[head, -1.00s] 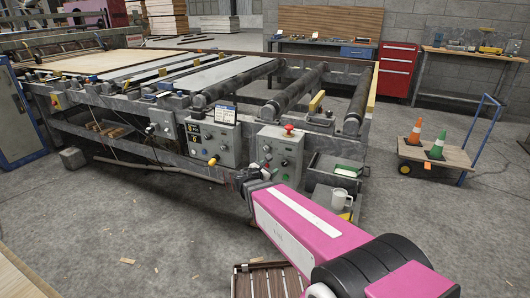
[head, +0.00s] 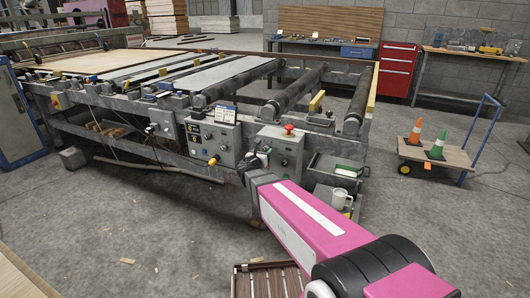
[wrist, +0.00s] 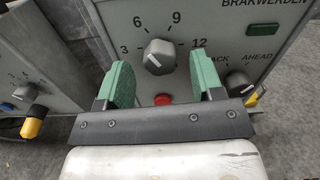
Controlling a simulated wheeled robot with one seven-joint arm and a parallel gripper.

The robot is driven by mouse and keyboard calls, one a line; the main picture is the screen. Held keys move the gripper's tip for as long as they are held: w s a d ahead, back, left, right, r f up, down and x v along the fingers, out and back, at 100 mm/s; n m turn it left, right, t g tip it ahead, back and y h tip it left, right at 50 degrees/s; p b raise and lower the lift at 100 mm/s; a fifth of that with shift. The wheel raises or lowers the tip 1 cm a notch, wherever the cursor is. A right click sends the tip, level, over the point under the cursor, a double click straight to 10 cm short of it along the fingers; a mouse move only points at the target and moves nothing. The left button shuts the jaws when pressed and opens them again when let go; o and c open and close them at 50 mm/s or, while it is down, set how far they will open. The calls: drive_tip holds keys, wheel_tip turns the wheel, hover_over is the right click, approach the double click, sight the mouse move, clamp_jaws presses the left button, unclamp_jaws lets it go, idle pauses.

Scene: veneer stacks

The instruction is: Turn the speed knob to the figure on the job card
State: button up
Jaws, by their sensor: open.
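The knob (wrist: 159,57) is grey and round, with a pale pointer line, on a grey control box (wrist: 217,18) marked 3, 6, 9 and 12. The box's label reads BRAKWERDEN. My gripper (wrist: 163,76) is open, its two green fingers to either side just below the knob, with nothing between them that I can see held. In the head view my gripper (head: 257,162) is in front of the right control box (head: 290,150). A small white card (head: 225,113) stands on top of the left control box (head: 222,145); its writing is too small to read.
A BACK/AHEAD selector (wrist: 238,84) is close to the right finger, and a red button (wrist: 162,99) sits below the knob. A red mushroom button (head: 289,129) tops the right box. A mug (head: 340,197) stands right of my arm.

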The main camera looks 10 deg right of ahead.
drive_tip(key=shift+x, duration=0.75)
drive_tip(key=c, duration=0.9)
drive_tip(key=shift+c, duration=0.2)
drive_tip(key=shift+m, duration=0.4)
drive_tip(key=m, duration=1)
drive_tip(key=shift+m, duration=0.4)
